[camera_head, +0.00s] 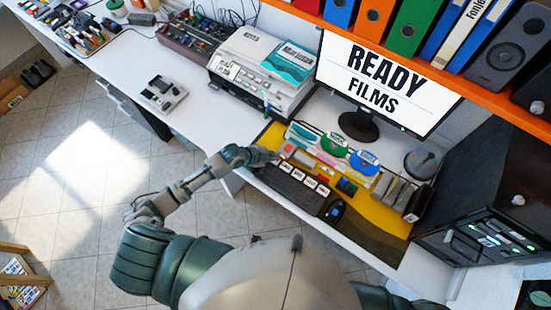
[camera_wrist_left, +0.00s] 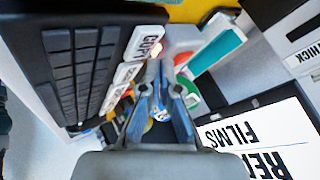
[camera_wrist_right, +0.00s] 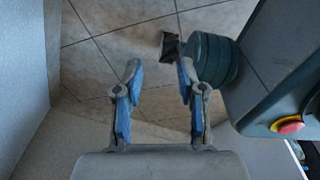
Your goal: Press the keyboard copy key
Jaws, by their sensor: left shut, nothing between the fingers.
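The black keyboard (camera_head: 290,188) lies on the yellow desk mat, with a row of large white labelled keys along its far edge. The white COPY key (camera_head: 287,167) is at the left end of that row; its lettering shows in the left wrist view (camera_wrist_left: 149,44). My left gripper (camera_head: 274,156) is shut and empty, close to the COPY key at the keyboard's left end. In the left wrist view its blue fingertips (camera_wrist_left: 160,80) are beside the key; I cannot tell whether they touch. My right gripper (camera_wrist_right: 158,70) is open and empty above the floor.
A mouse (camera_head: 335,211) lies right of the keyboard. Coloured discs and cases (camera_head: 332,145) stand behind it. A monitor (camera_head: 375,85) reads READY FILMS. A printer (camera_head: 245,75) stands left, and a black cabinet (camera_head: 480,200) stands right.

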